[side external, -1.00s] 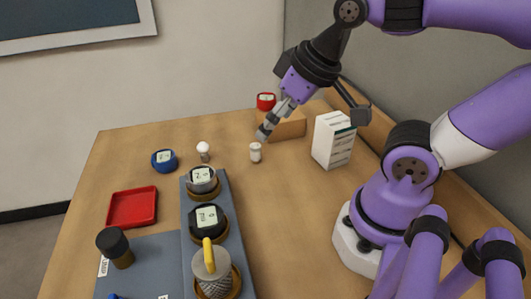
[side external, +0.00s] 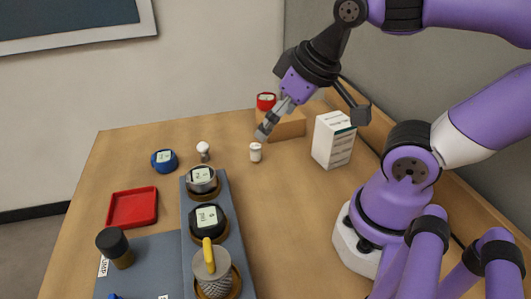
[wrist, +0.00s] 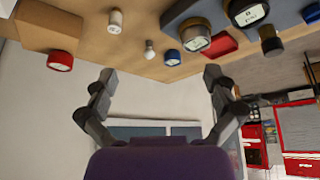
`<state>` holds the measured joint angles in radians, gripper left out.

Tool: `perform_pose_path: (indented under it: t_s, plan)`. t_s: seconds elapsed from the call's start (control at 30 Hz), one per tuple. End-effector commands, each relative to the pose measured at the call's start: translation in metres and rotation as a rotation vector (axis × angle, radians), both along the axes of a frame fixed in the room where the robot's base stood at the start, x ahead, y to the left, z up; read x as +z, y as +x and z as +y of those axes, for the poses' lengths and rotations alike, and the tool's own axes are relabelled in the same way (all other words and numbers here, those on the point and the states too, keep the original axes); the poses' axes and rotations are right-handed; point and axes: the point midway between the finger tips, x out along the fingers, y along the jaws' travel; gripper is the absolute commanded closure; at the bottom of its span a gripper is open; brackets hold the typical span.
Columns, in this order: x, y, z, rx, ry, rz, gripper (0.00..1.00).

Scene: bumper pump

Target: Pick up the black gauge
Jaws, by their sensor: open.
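The black gauge (side external: 207,230) sits in the middle place of the blue-grey rack (side external: 192,250), its pale display facing up. It also shows at the top of the wrist view (wrist: 234,18), cut by the frame edge. My gripper (side external: 266,130) is up and to the right of the gauge, well apart from it, above the back of the table near the white bottle. In the wrist view my gripper (wrist: 160,74) has its fingers spread with nothing between them.
A silver gauge (side external: 202,187) and a knurled cup with a yellow handle (side external: 212,277) flank the black gauge. A blue gauge (side external: 164,167), light bulb (side external: 203,148), white bottle (side external: 255,155), white box (side external: 333,142), red gauge (side external: 266,102) and red tray (side external: 132,208) stand around.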

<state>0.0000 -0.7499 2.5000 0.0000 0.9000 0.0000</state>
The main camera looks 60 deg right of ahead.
Motion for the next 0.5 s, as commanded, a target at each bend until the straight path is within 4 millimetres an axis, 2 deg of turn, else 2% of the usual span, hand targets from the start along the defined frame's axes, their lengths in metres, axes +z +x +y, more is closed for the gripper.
perform_pose_path:
  t_s: [0.07,0.17,0.4,0.5]
  plan:
    - [0.000,0.000,0.001,0.004,0.000,0.001,0.00]
    - [-0.001,0.006,0.011,0.112,-0.016,0.024,0.00]
    - [-0.014,0.027,0.076,0.760,-0.054,0.097,0.00]
    - [-0.018,0.030,0.093,0.937,-0.050,0.097,0.00]
